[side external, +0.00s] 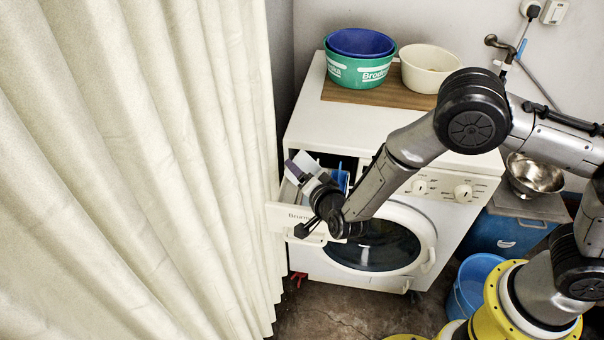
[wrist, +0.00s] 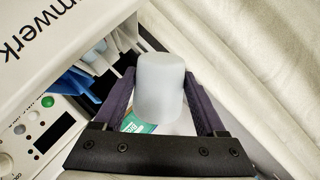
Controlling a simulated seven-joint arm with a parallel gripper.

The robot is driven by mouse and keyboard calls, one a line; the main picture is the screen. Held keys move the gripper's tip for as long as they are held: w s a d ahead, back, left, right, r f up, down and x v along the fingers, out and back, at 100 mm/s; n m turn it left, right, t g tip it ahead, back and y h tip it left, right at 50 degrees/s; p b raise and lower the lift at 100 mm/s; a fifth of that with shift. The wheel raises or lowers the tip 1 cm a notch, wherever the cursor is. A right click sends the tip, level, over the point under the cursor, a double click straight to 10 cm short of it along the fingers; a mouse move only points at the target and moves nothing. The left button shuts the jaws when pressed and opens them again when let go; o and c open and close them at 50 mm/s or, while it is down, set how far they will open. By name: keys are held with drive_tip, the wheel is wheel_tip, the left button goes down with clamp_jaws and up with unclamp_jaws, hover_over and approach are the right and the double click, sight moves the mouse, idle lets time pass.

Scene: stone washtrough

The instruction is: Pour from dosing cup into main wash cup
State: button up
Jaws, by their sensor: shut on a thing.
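The dosing cup (wrist: 160,85) is a pale, cloudy white cup between my gripper's purple fingers in the wrist view. My gripper (wrist: 160,98) is shut on it. In the side external view my gripper (side external: 299,168) is above the washing machine's pulled-out detergent drawer (side external: 288,218), and the cup (side external: 308,160) looks tilted there. The drawer has white partitions and a blue part (side external: 341,178), which also shows in the wrist view (wrist: 76,88). The main wash cup cannot be made out clearly; my gripper and the dosing cup hide part of the drawer. No contents or stream show.
A cream curtain (side external: 150,160) hangs close to the left of the drawer. The washing machine (side external: 410,150) carries a wooden board with a green basin (side external: 358,78) and a cream bowl (side external: 430,66). A blue bucket (side external: 470,285) stands on the floor at right.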

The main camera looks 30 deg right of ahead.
drive_tip(key=shift+a+n+h, duration=0.15)
drive_tip(key=shift+n+h, duration=0.25)
drive_tip(key=shift+n, duration=0.3)
drive_tip(key=shift+f+n+t+h, duration=0.2)
drive_tip(key=shift+n+h, duration=0.2)
drive_tip(key=shift+n, duration=0.25)
drive_tip(key=shift+f+n+t+h, duration=0.1)
drive_tip(key=shift+n+t+h, duration=0.1)
drive_tip(key=shift+n+h, duration=0.35)
drive_tip(key=shift+d+f+n+t+h, duration=0.15)
drive_tip(key=shift+n+t+h, duration=0.1)
drive_tip(key=shift+n, duration=0.55)
drive_tip(key=shift+d+f+n+t+h, duration=0.1)
drive_tip(key=shift+d+n+t+h, duration=0.15)
drive_tip(key=shift+n, duration=0.55)
drive_tip(key=shift+d+f+n+t+h, duration=0.15)
drive_tip(key=shift+n+t+h, duration=0.1)
drive_tip(key=shift+n, duration=0.55)
drive_tip(key=shift+s+f, duration=0.1)
